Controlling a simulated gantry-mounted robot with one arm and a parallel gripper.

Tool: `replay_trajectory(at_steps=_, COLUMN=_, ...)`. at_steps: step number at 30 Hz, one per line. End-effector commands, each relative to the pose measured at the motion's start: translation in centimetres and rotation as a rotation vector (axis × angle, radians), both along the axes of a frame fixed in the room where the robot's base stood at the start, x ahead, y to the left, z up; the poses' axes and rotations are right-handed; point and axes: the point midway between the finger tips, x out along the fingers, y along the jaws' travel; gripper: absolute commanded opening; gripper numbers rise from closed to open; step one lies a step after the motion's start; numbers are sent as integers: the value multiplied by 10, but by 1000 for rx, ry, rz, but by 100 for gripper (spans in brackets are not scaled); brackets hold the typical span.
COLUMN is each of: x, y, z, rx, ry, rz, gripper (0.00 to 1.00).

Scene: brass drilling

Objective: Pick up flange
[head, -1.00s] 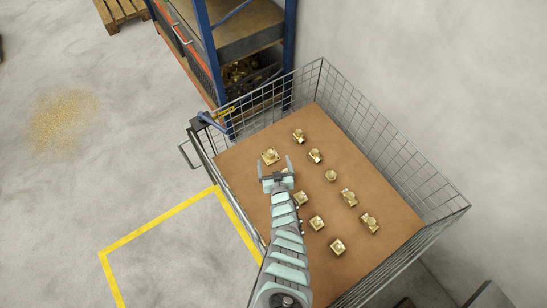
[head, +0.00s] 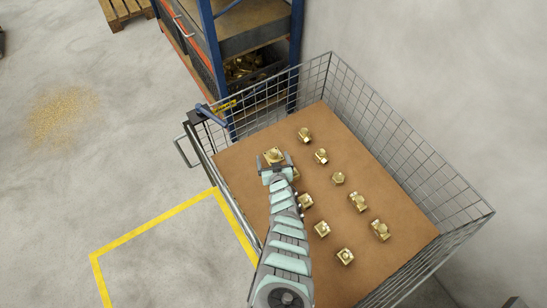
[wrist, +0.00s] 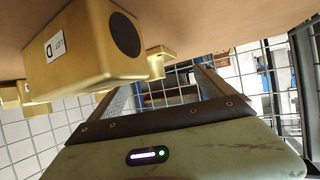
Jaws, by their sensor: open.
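Several small brass parts lie spaced out on a brown board (head: 395,215) inside a wire basket. The one at the board's far left, a squarish brass piece with a raised middle, looks like a flange (head: 273,155); which part is the flange is not certain. My gripper (head: 274,163) is open and empty, just in front of that piece, with its two fingers spread to either side. Another brass part is partly hidden beneath my gripper. In the wrist view a brass block (wrist: 85,55) with a dark round bore and a white label looms close, upper left.
Wire basket walls (head: 400,135) rise around the board. Other brass parts, such as one at the right (head: 380,231), stand near my arm. A blue-framed shelf (head: 213,55) adjoins the basket's far left. Bare board lies between the parts.

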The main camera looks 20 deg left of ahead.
Motion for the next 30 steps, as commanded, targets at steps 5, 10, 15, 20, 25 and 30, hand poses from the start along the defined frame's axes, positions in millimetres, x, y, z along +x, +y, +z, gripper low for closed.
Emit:
replay_trajectory(at_steps=5, x=15, y=8, z=-19, rx=1, ry=-3, rz=3, gripper=93)
replay_trajectory(at_steps=10, x=29, y=16, z=-25, rx=0, ry=-2, rz=2, gripper=93)
replay_trajectory(at_steps=15, x=33, y=18, z=-22, rx=-1, ry=0, rz=0, gripper=93)
replay_trajectory(at_steps=20, x=32, y=18, z=-21, rx=0, ry=0, rz=0, gripper=91)
replay_trajectory(at_steps=25, x=32, y=18, z=-22, rx=0, ry=0, rz=0, gripper=77)
replay_trajectory(at_steps=30, x=32, y=18, z=-22, rx=0, ry=0, rz=0, gripper=63)
